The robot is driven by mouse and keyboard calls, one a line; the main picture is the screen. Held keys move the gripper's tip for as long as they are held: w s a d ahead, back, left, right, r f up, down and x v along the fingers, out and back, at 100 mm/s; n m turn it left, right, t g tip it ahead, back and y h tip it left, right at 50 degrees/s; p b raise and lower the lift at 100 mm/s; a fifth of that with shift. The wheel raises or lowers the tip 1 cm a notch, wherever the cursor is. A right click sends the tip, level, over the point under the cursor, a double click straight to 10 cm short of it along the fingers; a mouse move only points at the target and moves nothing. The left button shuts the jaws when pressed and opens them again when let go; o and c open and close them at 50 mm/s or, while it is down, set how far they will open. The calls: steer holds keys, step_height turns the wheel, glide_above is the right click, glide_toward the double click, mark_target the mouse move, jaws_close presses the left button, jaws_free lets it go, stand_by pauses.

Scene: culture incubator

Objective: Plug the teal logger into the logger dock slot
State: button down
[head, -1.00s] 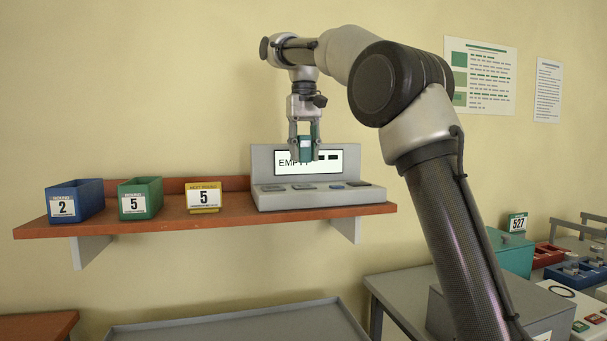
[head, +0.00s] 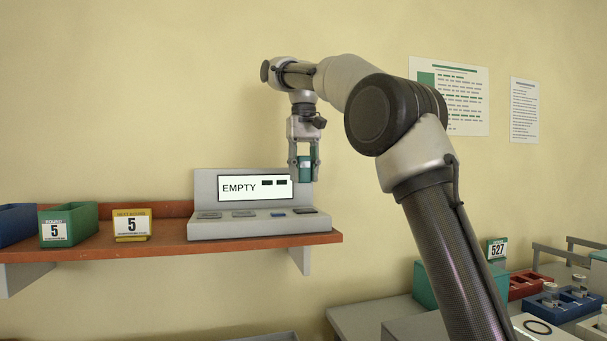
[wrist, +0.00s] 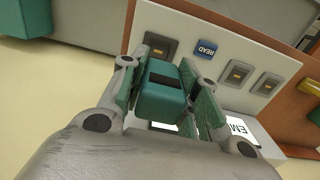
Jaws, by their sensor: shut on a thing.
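My gripper (head: 304,178) is shut on the teal logger (head: 304,167), which hangs between the fingers above the right end of the grey logger dock (head: 203,230). The logger and dock look apart. The dock's screen (head: 237,188) reads EMPTY beside two dark blocks, and the gripper overlaps its right edge. In the wrist view the logger (wrist: 162,98) has a dark patch and sits between the finger pads. Dark slots (wrist: 160,47) show beyond it, with a blue READ button (wrist: 206,48) between slots. The logger's underside is hidden.
The dock stands on a wooden shelf (head: 150,249). A yellow card (head: 132,225) and a green bin (head: 68,226), both marked 5, stand left of it, with a blue bin (head: 15,224) at the edge. A grey table (head: 358,318) with containers is lower right.

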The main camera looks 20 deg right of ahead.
mark_target(305, 210)
steer(key=shift+d, duration=0.2)
steer(key=shift+f, duration=2.9)
steer(key=shift+f, duration=0.45)
steer(key=c, duration=1)
jaws_free()
